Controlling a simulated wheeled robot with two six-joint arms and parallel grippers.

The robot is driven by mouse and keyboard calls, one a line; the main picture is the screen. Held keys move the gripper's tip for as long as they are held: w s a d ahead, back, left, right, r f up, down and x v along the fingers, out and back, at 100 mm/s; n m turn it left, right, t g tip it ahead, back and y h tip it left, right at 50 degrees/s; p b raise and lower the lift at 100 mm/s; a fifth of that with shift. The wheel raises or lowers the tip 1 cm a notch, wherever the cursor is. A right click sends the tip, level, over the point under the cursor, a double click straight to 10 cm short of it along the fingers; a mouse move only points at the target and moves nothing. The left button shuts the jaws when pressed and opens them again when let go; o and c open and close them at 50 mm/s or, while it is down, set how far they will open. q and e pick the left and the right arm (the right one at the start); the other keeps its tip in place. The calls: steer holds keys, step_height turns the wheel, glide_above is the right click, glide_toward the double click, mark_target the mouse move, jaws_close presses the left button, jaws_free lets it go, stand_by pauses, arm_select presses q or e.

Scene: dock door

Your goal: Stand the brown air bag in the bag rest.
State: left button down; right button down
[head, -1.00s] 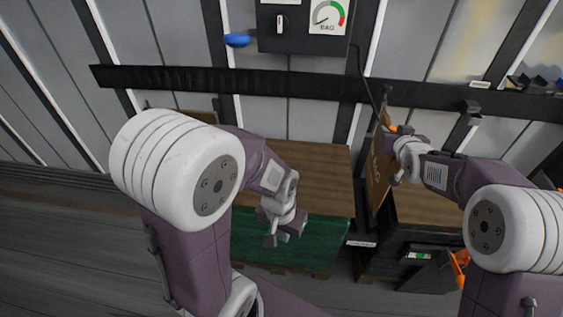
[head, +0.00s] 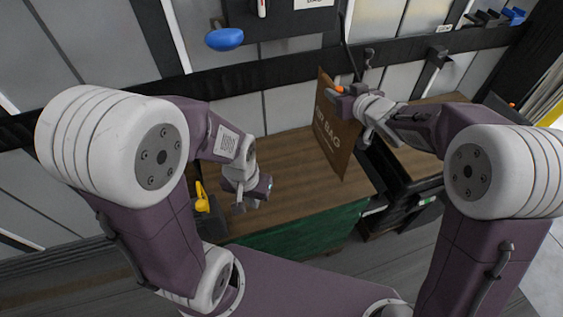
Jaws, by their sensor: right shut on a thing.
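The brown air bag (head: 335,140) hangs upright and slightly tilted, with its lettered face towards me. My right gripper (head: 343,93) is shut on its upper right edge and holds it over the right end of the wooden tabletop (head: 290,165). I cannot tell whether its lower corner touches anything. My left gripper (head: 252,198) is low over the left part of the tabletop, apart from the bag, and its finger gap is not clear. I cannot make out the bag rest for sure.
A yellow object (head: 202,200) stands at the tabletop's left end. A dark cabinet (head: 400,200) is to the right of the table. A black rail (head: 240,80) runs along the wall, with a blue knob-like thing (head: 224,40) above it. The middle of the tabletop is clear.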

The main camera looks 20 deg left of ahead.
steer(key=s+a+f+b, duration=0.2)
steer(key=a+f+b, duration=0.2)
steer(key=a+f, duration=0.7)
steer(key=shift+s+a, duration=0.35)
steer(key=shift+a, duration=0.25)
steer(key=shift+f+b, duration=0.15)
steer(key=shift+b, duration=0.2)
steer(key=c, duration=1)
jaws_free()
steer(key=shift+c, duration=0.2)
